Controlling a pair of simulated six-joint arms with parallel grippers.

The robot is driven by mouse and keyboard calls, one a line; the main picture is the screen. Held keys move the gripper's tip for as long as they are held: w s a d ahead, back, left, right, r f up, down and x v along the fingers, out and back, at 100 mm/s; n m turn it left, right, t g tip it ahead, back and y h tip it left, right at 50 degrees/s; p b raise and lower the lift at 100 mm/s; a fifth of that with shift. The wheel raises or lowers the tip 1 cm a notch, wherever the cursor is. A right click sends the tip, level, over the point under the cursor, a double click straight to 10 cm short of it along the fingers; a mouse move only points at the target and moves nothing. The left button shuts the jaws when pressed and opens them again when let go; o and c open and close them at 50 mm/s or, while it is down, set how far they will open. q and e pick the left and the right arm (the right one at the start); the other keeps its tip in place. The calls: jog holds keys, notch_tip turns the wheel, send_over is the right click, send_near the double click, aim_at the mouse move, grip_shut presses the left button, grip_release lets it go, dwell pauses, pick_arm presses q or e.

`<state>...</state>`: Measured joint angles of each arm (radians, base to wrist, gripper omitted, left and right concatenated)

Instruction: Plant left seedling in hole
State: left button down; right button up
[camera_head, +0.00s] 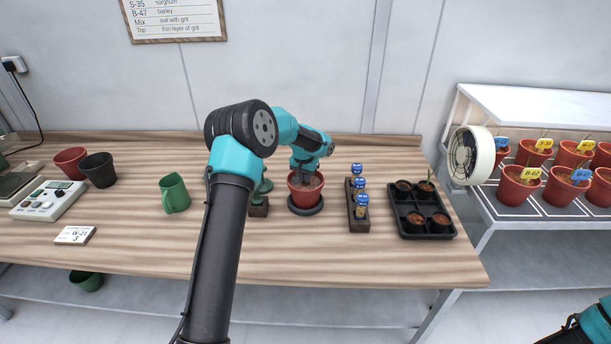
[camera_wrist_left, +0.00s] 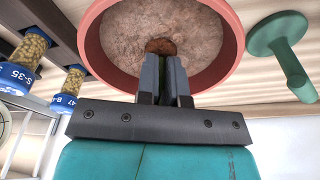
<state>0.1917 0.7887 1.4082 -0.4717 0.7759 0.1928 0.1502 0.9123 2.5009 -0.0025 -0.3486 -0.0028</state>
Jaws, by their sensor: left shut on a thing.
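A terracotta pot (camera_head: 304,202) of soil stands on a dark saucer (camera_head: 307,210) mid-bench. My left gripper (camera_head: 303,168) points down into the pot's mouth. In the left wrist view my left gripper (camera_wrist_left: 166,72) is shut on a thin green seedling (camera_wrist_left: 173,70). A brown root plug (camera_wrist_left: 160,46) shows at the fingertips, at the soil surface (camera_wrist_left: 135,38); how deep it sits and the hole's edges cannot be told. A black seedling tray (camera_head: 423,232) to the right holds dark soil cells, with a green shoot (camera_head: 429,178) at its back right. My right gripper is out of view.
A wooden rack with blue-capped vials (camera_head: 361,203) stands between pot and tray.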

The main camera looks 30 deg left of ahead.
pick_arm(q)
jog(key=shift+f, duration=0.2)
jog(key=c, duration=0.6)
grip_release()
jog(key=shift+r, duration=0.1)
dwell(0.4)
notch_tip(320, 180, up, 7)
jog(key=s, duration=0.1)
dwell(1.6)
jog(key=shift+r, duration=0.1)
jog(key=shift+r, duration=2)
